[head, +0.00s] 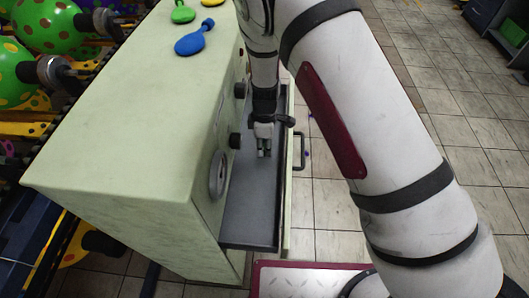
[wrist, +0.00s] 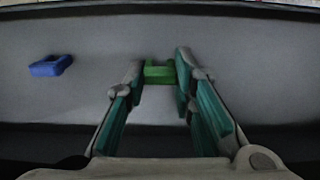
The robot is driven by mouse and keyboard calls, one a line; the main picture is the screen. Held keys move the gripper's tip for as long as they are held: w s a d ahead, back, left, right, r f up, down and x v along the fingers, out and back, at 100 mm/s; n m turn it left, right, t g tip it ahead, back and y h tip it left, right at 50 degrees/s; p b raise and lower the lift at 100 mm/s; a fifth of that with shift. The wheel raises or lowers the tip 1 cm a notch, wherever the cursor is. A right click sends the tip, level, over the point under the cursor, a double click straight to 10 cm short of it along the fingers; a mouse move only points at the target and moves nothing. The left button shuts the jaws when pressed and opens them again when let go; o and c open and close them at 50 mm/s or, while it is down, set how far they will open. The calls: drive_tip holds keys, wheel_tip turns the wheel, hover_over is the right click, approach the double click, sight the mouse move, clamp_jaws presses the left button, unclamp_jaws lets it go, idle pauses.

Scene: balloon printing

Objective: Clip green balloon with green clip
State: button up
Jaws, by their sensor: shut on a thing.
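My gripper (head: 263,152) points down into an open grey drawer (head: 250,205) on the side of the pale green cabinet. In the wrist view its fingertips (wrist: 158,72) are shut on a green clip (wrist: 159,75) just above or at the drawer floor; I cannot tell which. A flat green balloon (head: 183,14) lies on the cabinet top. Inflated green balloons with spots, one with red spots (head: 48,25) and one lower down (head: 12,75), are at the far left by the machine. The green clip is too small to make out in the head view.
A blue clip (wrist: 50,65) lies in the drawer, left of my gripper. A blue flat balloon (head: 195,40) and a yellow one (head: 212,3) lie on the cabinet top (head: 120,130). The drawer walls stand close around my gripper. Tiled floor (head: 420,100) is open at right.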

drive_tip(key=shift+r+p, duration=1.6)
drive_tip(key=shift+r, duration=2.65)
